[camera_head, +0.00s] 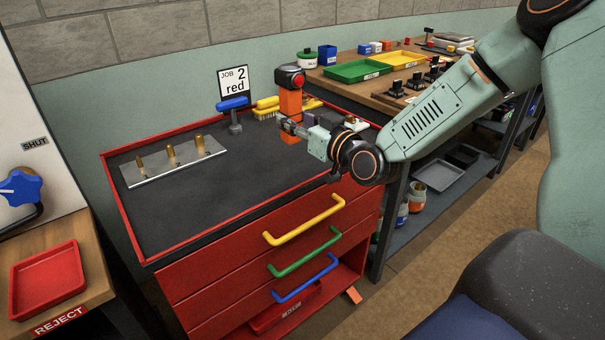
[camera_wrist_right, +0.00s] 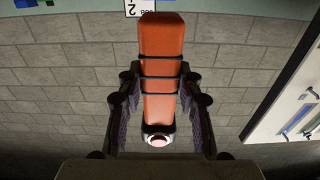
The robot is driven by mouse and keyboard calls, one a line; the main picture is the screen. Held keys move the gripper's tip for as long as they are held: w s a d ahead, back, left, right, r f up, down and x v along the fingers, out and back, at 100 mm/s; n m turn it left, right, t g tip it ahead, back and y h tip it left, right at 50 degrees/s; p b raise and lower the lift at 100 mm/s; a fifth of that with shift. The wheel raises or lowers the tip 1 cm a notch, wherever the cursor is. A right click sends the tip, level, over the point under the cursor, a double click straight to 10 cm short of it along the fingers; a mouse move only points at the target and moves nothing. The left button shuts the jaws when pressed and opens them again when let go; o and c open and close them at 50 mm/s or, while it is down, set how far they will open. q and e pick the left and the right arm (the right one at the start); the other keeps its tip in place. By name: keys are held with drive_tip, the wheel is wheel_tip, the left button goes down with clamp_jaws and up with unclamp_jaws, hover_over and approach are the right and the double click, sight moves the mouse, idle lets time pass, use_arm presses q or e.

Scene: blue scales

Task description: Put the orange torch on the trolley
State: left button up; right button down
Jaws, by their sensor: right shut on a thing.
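The orange torch (camera_head: 290,103) stands upright over the right back part of the red trolley (camera_head: 180,290). Its dark head with a red lens is at the top. My right gripper (camera_head: 290,124) is shut around the torch's body from the right. In the right wrist view the torch (camera_wrist_right: 160,60) lies between both fingers of the gripper (camera_wrist_right: 160,108). I cannot tell whether its lower end touches the trolley's dark top. My left gripper is not in view.
On the trolley top are a metal rack (camera_head: 175,162) with several brass pegs, a blue-topped tool (camera_head: 233,112), yellow brushes (camera_head: 268,108) and a "JOB 2 red" sign (camera_head: 233,82). The front middle of the top is clear. A bench with green (camera_head: 357,71) and yellow trays stands behind.

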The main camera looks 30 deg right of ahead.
sight(292, 144)
drive_tip(key=f+b, duration=0.1)
drive_tip(key=f, duration=0.1)
drive_tip(key=a+f+b, duration=0.1)
drive_tip(key=f, duration=0.2)
drive_tip(key=shift+a+f, duration=0.2)
drive_tip(key=shift+w+d+f+b, duration=0.1)
drive_tip(key=shift+d+f+b, duration=0.15)
drive_tip(key=shift+f, duration=0.25)
drive_tip(key=shift+d+f+b, duration=0.2)
drive_tip(key=shift+f, duration=0.3)
drive_tip(key=shift+a+f+b, duration=0.2)
drive_tip(key=shift+f+b, duration=0.35)
drive_tip(key=shift+f, duration=0.55)
drive_tip(key=shift+a+f, duration=0.15)
drive_tip(key=shift+f, duration=0.05)
drive_tip(key=shift+d, duration=0.2)
drive_tip(key=shift+d+f, duration=0.1)
drive_tip(key=shift+f, duration=0.05)
drive_tip(key=c, duration=1.3)
unclamp_jaws()
drive_tip(key=o, duration=0.3)
drive_tip(key=shift+a, duration=0.2)
drive_tip(key=shift+o, duration=0.5)
drive_tip(key=shift+d, duration=0.15)
